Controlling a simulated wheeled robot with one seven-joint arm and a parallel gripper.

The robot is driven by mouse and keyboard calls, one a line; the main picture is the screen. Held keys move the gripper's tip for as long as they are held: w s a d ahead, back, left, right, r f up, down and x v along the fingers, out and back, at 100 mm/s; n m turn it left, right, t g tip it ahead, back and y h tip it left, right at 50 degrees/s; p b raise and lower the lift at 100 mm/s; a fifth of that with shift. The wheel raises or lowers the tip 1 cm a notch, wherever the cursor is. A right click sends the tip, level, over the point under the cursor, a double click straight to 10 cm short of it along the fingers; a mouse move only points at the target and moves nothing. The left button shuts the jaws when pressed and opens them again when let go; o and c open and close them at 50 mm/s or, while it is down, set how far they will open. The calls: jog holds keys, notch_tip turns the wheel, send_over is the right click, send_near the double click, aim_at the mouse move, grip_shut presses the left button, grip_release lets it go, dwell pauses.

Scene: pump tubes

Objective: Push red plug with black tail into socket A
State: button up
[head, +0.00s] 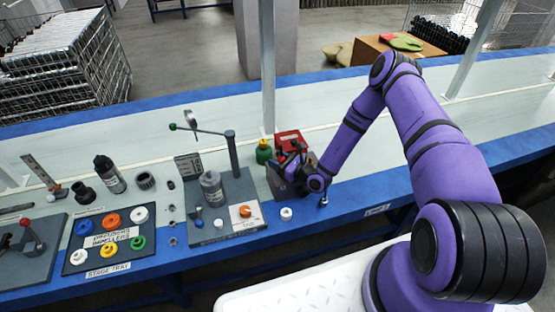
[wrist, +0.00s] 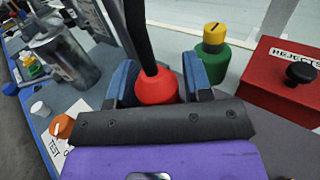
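The red plug (wrist: 156,88) is between the two blue fingers of my gripper (wrist: 160,82) in the wrist view, and the fingers appear closed on its sides. Its black tail (wrist: 138,30) runs up from it past the top of the picture. In the head view my gripper (head: 288,172) is low over the bench, beside the right edge of the grey test plate, and the plug cannot be made out clearly there. No socket marked A can be made out in either view.
A red REJECTS box (wrist: 285,75) and a green bottle with yellow cap (wrist: 211,55) stand close beyond my gripper. A metal cylinder (head: 212,188), a lever post (head: 232,152) and an orange knob (head: 245,211) are on the plate to the left. A stage tray (head: 75,265) lies further left.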

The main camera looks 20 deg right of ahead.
jog(key=shift+o, duration=1)
jog(key=v, duration=1.1)
jog(key=shift+r, duration=0.15)
